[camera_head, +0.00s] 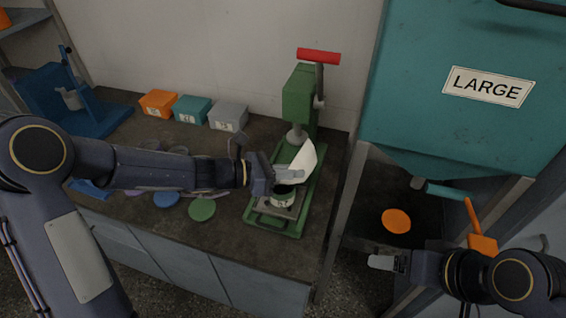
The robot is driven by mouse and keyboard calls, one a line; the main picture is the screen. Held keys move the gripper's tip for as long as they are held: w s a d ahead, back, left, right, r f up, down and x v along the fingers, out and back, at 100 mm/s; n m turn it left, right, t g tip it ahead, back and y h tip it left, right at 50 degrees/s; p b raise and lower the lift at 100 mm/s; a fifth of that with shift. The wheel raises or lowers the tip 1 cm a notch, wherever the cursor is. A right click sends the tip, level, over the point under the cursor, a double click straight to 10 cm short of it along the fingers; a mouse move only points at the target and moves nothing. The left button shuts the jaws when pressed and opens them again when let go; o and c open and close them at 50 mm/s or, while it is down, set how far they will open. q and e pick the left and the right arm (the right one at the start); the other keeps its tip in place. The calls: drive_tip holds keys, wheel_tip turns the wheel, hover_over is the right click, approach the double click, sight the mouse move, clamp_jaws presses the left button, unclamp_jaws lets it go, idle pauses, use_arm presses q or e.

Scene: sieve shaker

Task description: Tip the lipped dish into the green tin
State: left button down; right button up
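The lipped dish (304,160) is white and tilted steeply on edge above the green tin (284,195). The tin stands upright on the base of the green press, its dark mouth facing up. My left gripper (290,175) reaches in from the left over the tin, with its fingers at the dish's lower part. It appears shut on the dish, though the contact is partly hidden. Any contents of the dish are hidden. My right gripper (382,262) is low at the right, away from the bench top and small in view; its finger gap cannot be made out.
The green press (300,95) with a red handle (318,57) rises behind the tin. Orange, teal and grey boxes (228,117) stand at the back. Coloured discs (202,210) lie near the bench front. A teal hopper marked LARGE (450,120) fills the right.

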use_arm(q)
drive_tip(key=shift+s+d, duration=0.1)
drive_tip(key=shift+d, duration=0.1)
drive_tip(key=shift+d+m+y, duration=0.15)
drive_tip(key=shift+m+y, duration=0.15)
drive_tip(key=shift+y, duration=0.1)
drive_tip(key=d+m+y, duration=0.1)
drive_tip(key=s+f+y+p, duration=0.1)
drive_tip(key=y, duration=0.1)
drive_tip(key=shift+d+m, duration=0.4)
drive_tip(key=shift+r, duration=0.1)
